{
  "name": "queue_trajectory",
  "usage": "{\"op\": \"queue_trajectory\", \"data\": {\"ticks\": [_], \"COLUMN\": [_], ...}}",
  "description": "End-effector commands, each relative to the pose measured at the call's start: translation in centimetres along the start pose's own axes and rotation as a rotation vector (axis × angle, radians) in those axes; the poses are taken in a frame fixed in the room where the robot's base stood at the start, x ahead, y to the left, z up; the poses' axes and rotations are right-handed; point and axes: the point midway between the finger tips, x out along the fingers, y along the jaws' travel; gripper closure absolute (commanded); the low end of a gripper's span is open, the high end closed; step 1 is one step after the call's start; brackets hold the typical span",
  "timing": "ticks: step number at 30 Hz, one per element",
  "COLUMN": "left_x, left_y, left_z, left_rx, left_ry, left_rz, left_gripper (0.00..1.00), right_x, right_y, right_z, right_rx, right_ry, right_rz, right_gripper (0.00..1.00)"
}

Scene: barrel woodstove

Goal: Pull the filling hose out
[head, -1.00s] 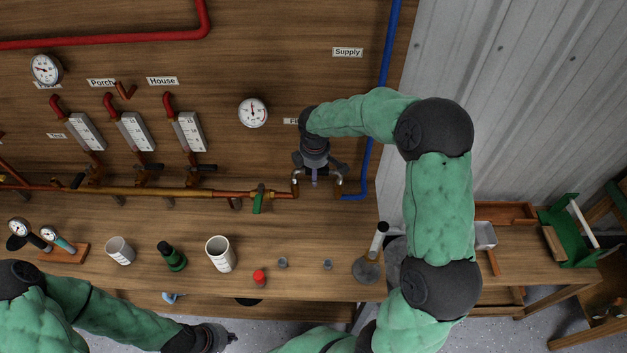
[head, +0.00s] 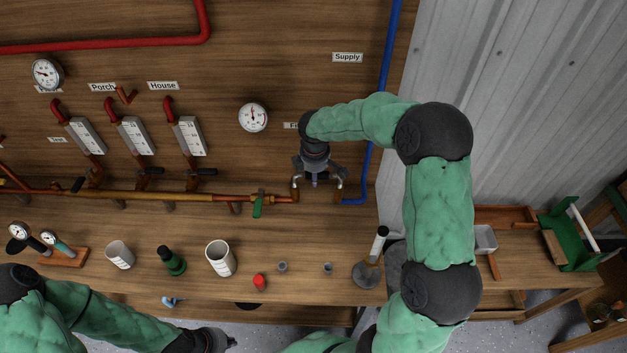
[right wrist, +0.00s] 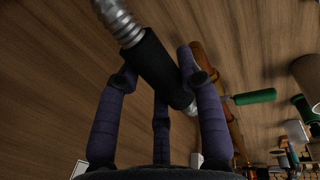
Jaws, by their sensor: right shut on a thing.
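The filling hose shows in the right wrist view as a ribbed silver hose (right wrist: 117,20) with a black sleeve (right wrist: 150,55) and a metal end pointing down to the right. My right gripper (right wrist: 160,75) is shut on the black sleeve, with its purple-grey fingers around it. In the head view my right gripper (head: 318,180) is at the pipe fittings under a partly covered label. My arm and gripper hide the hose there, so I cannot tell if its end is seated. My left gripper (head: 226,342) is low at the bottom edge, away from the hose, its fingers unclear.
A brass pipe with a green-handled valve (head: 258,206) is left of my right gripper, a blue pipe (head: 369,160) right. The bench (head: 200,285) holds white cups, a green bottle (head: 171,261), a red cap (head: 260,282) and a funnel-like tool (head: 373,262).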

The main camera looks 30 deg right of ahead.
Motion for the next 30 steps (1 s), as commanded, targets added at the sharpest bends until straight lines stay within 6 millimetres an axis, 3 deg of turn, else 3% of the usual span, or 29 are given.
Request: {"op": "queue_trajectory", "data": {"ticks": [30], "left_x": [-1.1], "left_y": [0.4], "left_z": [0.0], "left_rx": [0.000], "left_ry": [0.000], "left_rz": [0.000], "left_gripper": [1.00], "right_x": [-1.5], "right_y": [0.5], "right_z": [0.0], "right_rx": [0.001], "right_ry": [0.002], "right_rz": [0.005], "right_gripper": [1.00]}}
